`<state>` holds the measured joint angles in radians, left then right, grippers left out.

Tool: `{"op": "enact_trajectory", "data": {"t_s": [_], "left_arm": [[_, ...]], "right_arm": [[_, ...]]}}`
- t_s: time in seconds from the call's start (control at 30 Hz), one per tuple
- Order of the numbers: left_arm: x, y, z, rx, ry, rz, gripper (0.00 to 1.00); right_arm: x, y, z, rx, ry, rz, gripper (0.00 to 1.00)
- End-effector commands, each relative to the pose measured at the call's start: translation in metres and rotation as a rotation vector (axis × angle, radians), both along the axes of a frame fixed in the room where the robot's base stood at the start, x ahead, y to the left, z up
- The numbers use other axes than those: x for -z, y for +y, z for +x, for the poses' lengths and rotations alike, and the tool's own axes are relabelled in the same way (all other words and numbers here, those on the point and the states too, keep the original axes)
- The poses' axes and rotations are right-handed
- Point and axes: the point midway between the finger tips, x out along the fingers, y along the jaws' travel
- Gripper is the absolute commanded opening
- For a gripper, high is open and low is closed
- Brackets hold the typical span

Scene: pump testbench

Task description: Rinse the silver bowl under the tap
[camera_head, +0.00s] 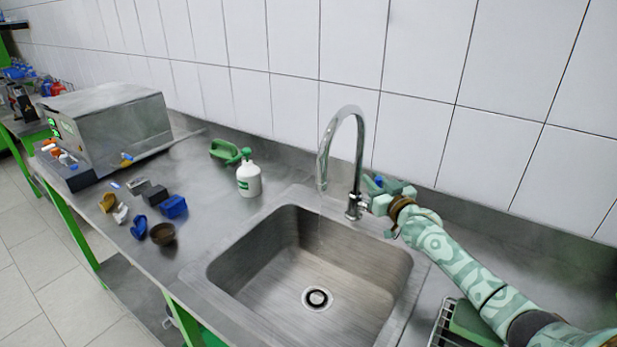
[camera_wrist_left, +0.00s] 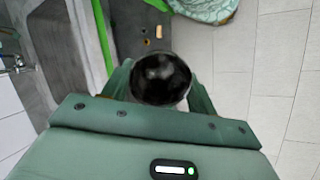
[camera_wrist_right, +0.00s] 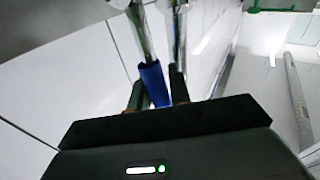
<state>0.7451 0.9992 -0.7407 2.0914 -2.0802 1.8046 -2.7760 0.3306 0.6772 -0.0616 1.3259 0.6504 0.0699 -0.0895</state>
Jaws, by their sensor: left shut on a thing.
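The tap (camera_head: 341,140) is a curved chrome spout over the steel sink (camera_head: 290,250). A faint streak hangs below the spout; I cannot tell if water runs. My right gripper (camera_head: 380,195) is at the base of the tap, with its fingers either side of the blue tap handle (camera_wrist_right: 153,82). Whether they press on it is unclear. My left gripper (camera_wrist_left: 160,85) is out of the head view. In the left wrist view it is shut on a dark, shiny round thing (camera_wrist_left: 160,75), which looks like the silver bowl. The sink is empty, its drain showing.
A white bottle (camera_head: 248,180) with a green top stands left of the sink. Several small parts, including a brown cup (camera_head: 163,234) and a blue block (camera_head: 174,207), lie further left by a grey machine (camera_head: 112,125). A wire rack (camera_head: 442,325) is at the right.

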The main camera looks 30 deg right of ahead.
Motion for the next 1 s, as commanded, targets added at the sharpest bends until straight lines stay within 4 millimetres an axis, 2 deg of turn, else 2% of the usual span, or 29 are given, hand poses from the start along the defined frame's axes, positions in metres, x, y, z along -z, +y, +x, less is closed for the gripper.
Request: {"op": "enact_trajectory", "data": {"t_s": [0.23, 0.33, 0.47, 0.7, 0.83, 1.0], "left_arm": [[-0.001, 0.000, 0.000, 0.000, -0.001, 0.000, 0.34], [-0.007, 0.000, 0.000, 0.000, -0.004, 0.000, 0.34], [-0.021, 0.000, -0.001, 0.000, -0.011, 0.000, 0.34], [-0.040, 0.000, -0.002, 0.000, -0.021, 0.000, 0.34], [-0.044, 0.000, -0.003, 0.000, -0.023, 0.000, 0.34], [-0.046, 0.000, -0.003, -0.001, -0.024, 0.000, 0.34]], "right_arm": [[-0.001, 0.000, -0.001, 0.000, -0.001, 0.001, 0.19], [-0.001, 0.001, -0.009, -0.001, 0.000, 0.002, 0.19], [-0.001, 0.004, -0.034, -0.001, 0.001, 0.000, 0.19], [0.004, 0.010, -0.089, -0.001, 0.002, 0.000, 0.19], [0.007, 0.012, -0.108, 0.000, 0.001, 0.001, 0.19], [0.009, 0.013, -0.118, 0.000, 0.000, 0.000, 0.19]]}}
